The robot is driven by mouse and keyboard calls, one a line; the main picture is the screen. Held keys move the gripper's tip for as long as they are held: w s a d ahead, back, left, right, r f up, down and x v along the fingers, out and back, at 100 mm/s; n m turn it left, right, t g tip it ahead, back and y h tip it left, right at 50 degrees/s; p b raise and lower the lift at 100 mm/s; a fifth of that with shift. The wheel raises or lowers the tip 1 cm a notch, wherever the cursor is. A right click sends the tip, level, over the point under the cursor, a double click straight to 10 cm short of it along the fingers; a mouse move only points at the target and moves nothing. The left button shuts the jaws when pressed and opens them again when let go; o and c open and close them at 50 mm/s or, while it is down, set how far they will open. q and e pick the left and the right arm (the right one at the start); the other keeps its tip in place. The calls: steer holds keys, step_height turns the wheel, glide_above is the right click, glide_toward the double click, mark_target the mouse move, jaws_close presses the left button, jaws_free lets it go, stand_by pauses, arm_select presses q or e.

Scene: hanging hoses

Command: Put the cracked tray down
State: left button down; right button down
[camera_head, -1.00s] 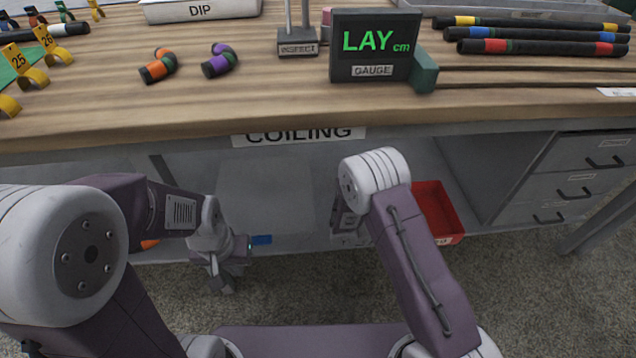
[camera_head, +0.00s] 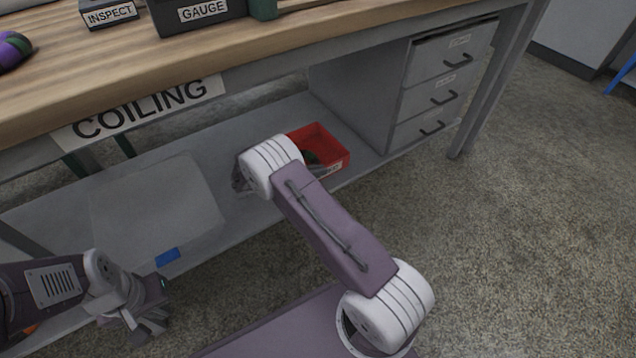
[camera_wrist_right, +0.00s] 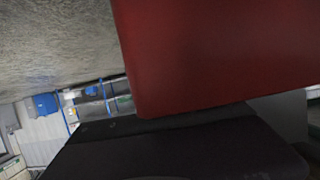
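A red tray (camera_head: 335,151) with a pale label on its front shows low under the bench, at the lower shelf's front edge, left of the drawers. Dark and green pieces lie in it. The label is too small to read, and no crack shows. My right arm covers its left side and my right gripper. In the right wrist view, a red wall (camera_wrist_right: 215,55) fills the upper right, against the dark finger of my right gripper (camera_wrist_right: 180,145). That gripper appears shut on the tray. My left gripper (camera_head: 150,325) is low at the left, away from the tray; its fingers are unclear.
The bench front bears a COILING sign (camera_head: 145,105). The lower shelf (camera_head: 250,215) runs underneath, with a pale grey panel (camera_head: 155,210) and a small blue piece (camera_head: 167,258). A drawer cabinet (camera_head: 440,90) stands right of the tray. The floor at right is clear.

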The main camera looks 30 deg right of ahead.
mark_target(324, 178)
step_height(324, 178, down, 4)
steer(key=b, duration=0.3)
steer(key=shift+f+b, duration=0.2)
steer(key=shift+b, duration=0.15)
steer(key=shift+r+p, duration=0.3)
steer(key=shift+f, duration=0.25)
steer(key=c, duration=1.6)
jaws_free()
steer(key=shift+r, duration=0.1)
steer(key=shift+c, duration=0.2)
